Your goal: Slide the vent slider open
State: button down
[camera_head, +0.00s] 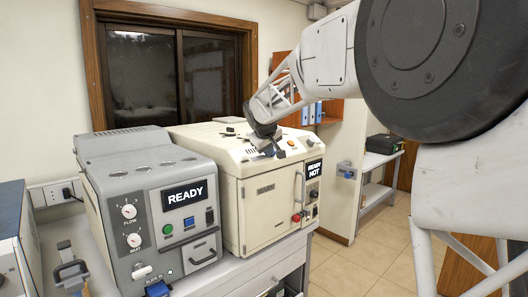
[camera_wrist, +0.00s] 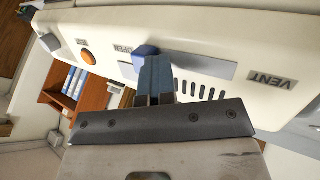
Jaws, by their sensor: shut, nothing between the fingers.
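The vent slider's blue knob (camera_wrist: 144,51) shows in the wrist view at the end of a grey strip (camera_wrist: 205,66) beside the OPEN label (camera_wrist: 130,49). The VENT label (camera_wrist: 272,80) is near the strip's other end, and dark vent slots lie along the strip. My gripper (camera_wrist: 156,62) is shut and empty, its fingertips right beside the knob; I cannot tell whether they touch it. In the head view my gripper (camera_head: 270,148) is at the top front of the cream machine (camera_head: 262,205), where the arm hides the knob.
A grey instrument (camera_head: 150,205) with a READY display stands left of the cream machine on the bench. An orange button (camera_wrist: 88,58) sits on the panel beyond the OPEN label. Open floor (camera_head: 350,265) lies to the right.

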aim_at(260, 158)
jog(key=shift+w+d, duration=0.1)
jog(key=shift+d, duration=0.1)
jog(key=shift+s+a, duration=0.3)
jog(key=shift+a, duration=0.05)
jog(key=shift+s+a, duration=1.2)
jog(key=shift+a, duration=0.05)
jog(key=v, duration=1)
jog(key=s+d+f+m+g, duration=0.15)
jog(key=s+d+f, duration=0.35)
jog(key=s+d, duration=0.55)
jog(key=s+d+f+m+g, duration=0.1)
jog(key=s+d+f+m, duration=0.25)
jog(key=s+d, duration=0.65)
jog(key=s+d+f+m, duration=0.1)
jog(key=s+f, duration=0.4)
jog(key=s, duration=0.4)
jog(key=s+d+f+m+g, duration=0.1)
jog(key=s+f, duration=0.5)
jog(key=s, duration=0.4)
jog(key=s+d+f+m+g, duration=0.1)
jog(key=s+d+f, duration=0.1)
jog(key=s+f, duration=0.4)
jog(key=s, duration=0.4)
jog(key=shift+y, duration=0.4)
